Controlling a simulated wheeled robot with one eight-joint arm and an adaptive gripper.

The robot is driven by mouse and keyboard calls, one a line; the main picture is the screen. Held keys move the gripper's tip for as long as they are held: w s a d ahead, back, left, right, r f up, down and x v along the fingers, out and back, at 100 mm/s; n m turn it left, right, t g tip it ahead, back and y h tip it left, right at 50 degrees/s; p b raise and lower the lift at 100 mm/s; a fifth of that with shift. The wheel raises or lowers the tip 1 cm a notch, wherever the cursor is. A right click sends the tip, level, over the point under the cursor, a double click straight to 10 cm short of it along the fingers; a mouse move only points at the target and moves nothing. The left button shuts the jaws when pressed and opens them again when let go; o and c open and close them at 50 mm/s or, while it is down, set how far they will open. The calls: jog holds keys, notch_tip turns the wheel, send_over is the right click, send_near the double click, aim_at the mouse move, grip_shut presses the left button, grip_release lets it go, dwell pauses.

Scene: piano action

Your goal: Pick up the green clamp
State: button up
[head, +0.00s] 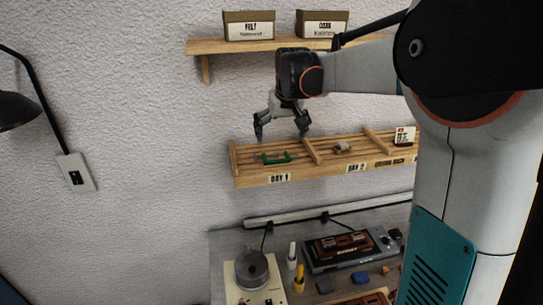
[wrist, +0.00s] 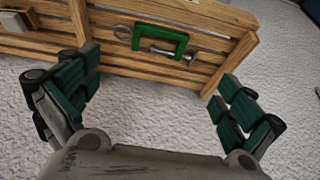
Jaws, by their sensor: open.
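The green clamp (head: 274,158) lies in the left bay of the wooden slatted rack, behind the label "BAY 1". In the wrist view the clamp (wrist: 160,41) shows as a green C-shaped frame with a metal screw and bar, near the top centre. My gripper (head: 281,137) is open and empty, above the clamp and apart from it. In the wrist view its two fingers (wrist: 157,103) are spread wide at left and right, with the clamp beyond them and between them.
The wooden rack (head: 238,171) has dividers; a small tan object (head: 342,147) lies in its middle bay. A wooden shelf (head: 215,46) with two labelled boxes is above my gripper. Below stands a cluttered bench with a grey device (head: 350,248). A black lamp (head: 15,109) is at left.

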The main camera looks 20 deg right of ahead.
send_near(276, 159)
jog(key=shift+w+a, duration=0.1)
jog(key=shift+p+x, duration=0.7)
jog(key=shift+x, duration=2.45)
jog(key=shift+s, duration=0.25)
jog(key=shift+c, duration=0.6)
jog(key=c, duration=1.1)
